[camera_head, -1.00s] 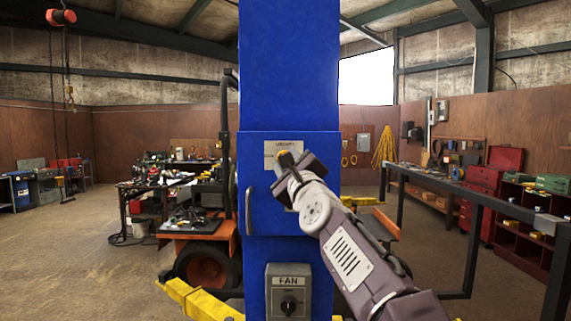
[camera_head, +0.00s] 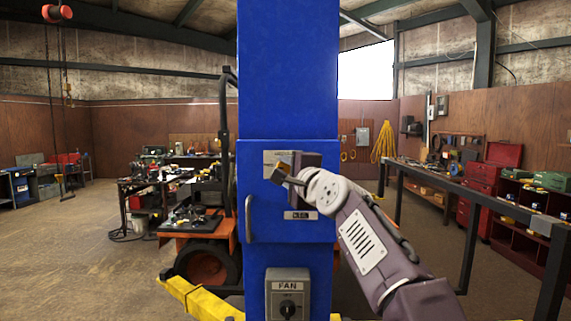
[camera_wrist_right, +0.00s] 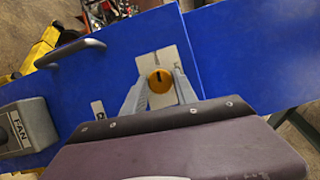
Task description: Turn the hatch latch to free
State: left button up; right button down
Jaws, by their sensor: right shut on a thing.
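The blue hatch (camera_head: 262,222) is a panel on the front of the blue column, with a curved handle (camera_head: 249,218) at its left. The latch is a round yellow knob (camera_wrist_right: 160,81) with a dark mark, on a pale plate (camera_wrist_right: 168,64) in the right wrist view. My right gripper (camera_head: 280,177) is in front of that plate, its fingers shut on the knob from both sides. In the head view the gripper mostly hides the knob. The hatch looks closed. My left gripper is not in view.
A grey FAN switch box (camera_head: 288,294) is on the column below the hatch. A small label (camera_head: 300,215) is low on the hatch. Yellow lift arms (camera_head: 195,299) lie near the floor. A dark rail (camera_head: 470,200) stands at the right. Open floor (camera_head: 80,255) is at the left.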

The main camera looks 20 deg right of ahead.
jog(key=shift+n+p, duration=0.35)
jog(key=shift+n, duration=0.05)
dwell(0.4)
jog(key=c, duration=1)
grip_release()
jog(key=shift+s+d+f+b, duration=0.1)
jog(key=shift+s+f+b, duration=0.05)
jog(key=shift+s+b, duration=0.2)
jog(key=s+b, duration=0.3)
jog(key=s, duration=0.5)
jog(key=shift+s+d, duration=0.15)
jog(key=shift+d, duration=0.3)
